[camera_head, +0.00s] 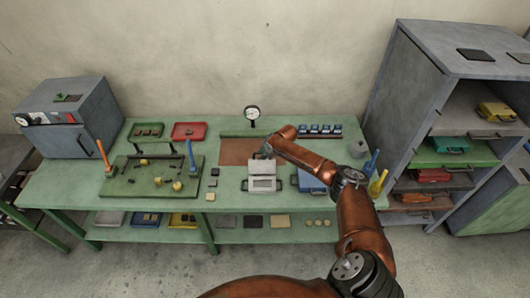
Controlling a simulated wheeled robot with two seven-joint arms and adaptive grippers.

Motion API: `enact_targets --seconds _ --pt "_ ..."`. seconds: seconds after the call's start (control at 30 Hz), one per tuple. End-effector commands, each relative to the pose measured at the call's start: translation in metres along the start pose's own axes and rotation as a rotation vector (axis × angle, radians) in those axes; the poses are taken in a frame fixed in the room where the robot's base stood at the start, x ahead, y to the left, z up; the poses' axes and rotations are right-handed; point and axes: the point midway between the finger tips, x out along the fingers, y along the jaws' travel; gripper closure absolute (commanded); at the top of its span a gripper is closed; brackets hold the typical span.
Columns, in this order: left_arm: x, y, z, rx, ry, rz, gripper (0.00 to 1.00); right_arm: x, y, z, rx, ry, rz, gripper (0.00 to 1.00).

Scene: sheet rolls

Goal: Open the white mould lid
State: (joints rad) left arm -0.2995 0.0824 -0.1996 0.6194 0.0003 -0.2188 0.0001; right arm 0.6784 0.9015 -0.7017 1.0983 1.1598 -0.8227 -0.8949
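The white mould (262,184) sits on the green bench, right of the middle, with dark handles at its sides. Its lid (263,167) is at the back of the mould, near my gripper; whether it is shut or slightly raised is too small to tell. My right gripper (265,153) is at the mould's back edge, pointing down to the left. Its fingers are small and dark, so I cannot tell whether they touch the lid or are open. My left gripper is not in view.
A blue case (311,180) stands close to the mould's right. A brown mat (238,151) lies behind it to the left, with a dial gauge (252,113) at the back. A green fixture board (150,178) fills the left. Grey shelving (400,95) stands at the right.

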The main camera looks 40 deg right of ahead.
Motion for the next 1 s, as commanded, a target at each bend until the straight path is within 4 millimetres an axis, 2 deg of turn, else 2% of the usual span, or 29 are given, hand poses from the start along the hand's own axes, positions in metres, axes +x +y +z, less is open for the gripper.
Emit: enact_targets --seconds 0.17,0.5,0.6,0.8,1.0 --pt "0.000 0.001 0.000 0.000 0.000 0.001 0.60 -0.021 0.001 0.002 -0.002 -0.001 0.002 0.85" --pt "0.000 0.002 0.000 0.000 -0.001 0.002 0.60 -0.088 0.001 0.002 -0.001 -0.001 0.003 0.85" --pt "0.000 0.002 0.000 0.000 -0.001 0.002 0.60 -0.102 0.001 0.002 -0.001 -0.002 0.002 0.85" --pt "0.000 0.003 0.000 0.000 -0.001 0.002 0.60 -0.116 0.001 0.002 0.000 -0.002 0.002 0.85" --pt "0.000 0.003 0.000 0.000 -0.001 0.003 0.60 -0.118 0.001 0.001 0.001 -0.001 0.002 0.85"
